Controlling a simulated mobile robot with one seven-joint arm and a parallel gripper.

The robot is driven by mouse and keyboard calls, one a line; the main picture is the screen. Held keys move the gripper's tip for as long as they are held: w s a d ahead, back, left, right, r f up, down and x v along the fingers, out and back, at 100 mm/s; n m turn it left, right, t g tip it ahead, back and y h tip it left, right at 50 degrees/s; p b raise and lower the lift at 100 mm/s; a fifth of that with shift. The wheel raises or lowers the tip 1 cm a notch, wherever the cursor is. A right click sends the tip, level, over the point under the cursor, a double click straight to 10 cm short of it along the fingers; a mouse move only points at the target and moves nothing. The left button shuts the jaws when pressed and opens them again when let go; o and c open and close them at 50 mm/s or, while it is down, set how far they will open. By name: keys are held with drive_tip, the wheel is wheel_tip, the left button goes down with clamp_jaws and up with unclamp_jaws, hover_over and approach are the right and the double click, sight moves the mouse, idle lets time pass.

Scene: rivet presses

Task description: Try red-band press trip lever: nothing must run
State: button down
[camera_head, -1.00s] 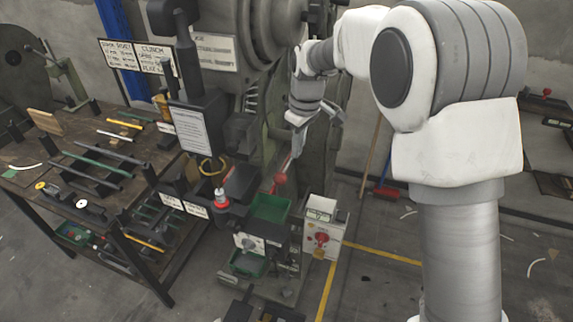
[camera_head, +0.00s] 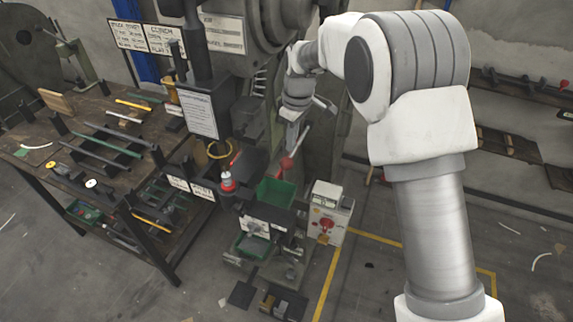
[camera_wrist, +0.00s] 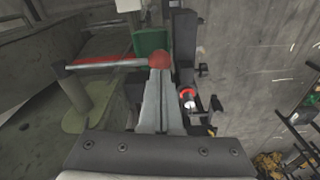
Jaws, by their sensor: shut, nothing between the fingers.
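The trip lever shows in the head view as a thin rod with a red ball knob (camera_head: 286,163) on the press, above a green bin. In the wrist view the lever rod (camera_wrist: 105,64), pale with red near its far end, runs leftward from the red knob (camera_wrist: 159,61). My gripper (camera_head: 292,146) is above the knob in the head view. In the wrist view my gripper (camera_wrist: 160,75) is shut and empty, its fingertips right at the knob's near edge. I cannot tell whether they touch it. The press (camera_head: 240,75) looms behind.
A red-and-white fitting (camera_head: 227,182) stands left of the lever. A green bin (camera_head: 276,191) sits below it. A white control box (camera_head: 328,210) with a red knob stands to the right. A bench (camera_head: 50,165) with tools is at left. Yellow lines mark the floor.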

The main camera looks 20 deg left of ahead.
sight(291, 163)
drive_tip(key=shift+w+a+f+b, duration=0.15)
drive_tip(key=shift+f+b, duration=0.6)
drive_tip(key=shift+f, duration=0.7)
drive_tip(key=shift+s+a+f+b, duration=0.1)
drive_tip(key=shift+f+b, duration=0.65)
drive_tip(key=shift+f, duration=0.8)
wheel_tip(291, 163, down, 4)
drive_tip(key=b, duration=0.3)
drive_tip(key=shift+f, duration=0.25)
drive_tip(key=shift+d+r, duration=0.1)
drive_tip(key=d, duration=0.1)
drive_tip(key=d+r, duration=0.1)
drive_tip(key=shift+s+d, duration=0.35)
drive_tip(key=shift+s, duration=0.05)
drive_tip(key=shift+r, duration=0.1)
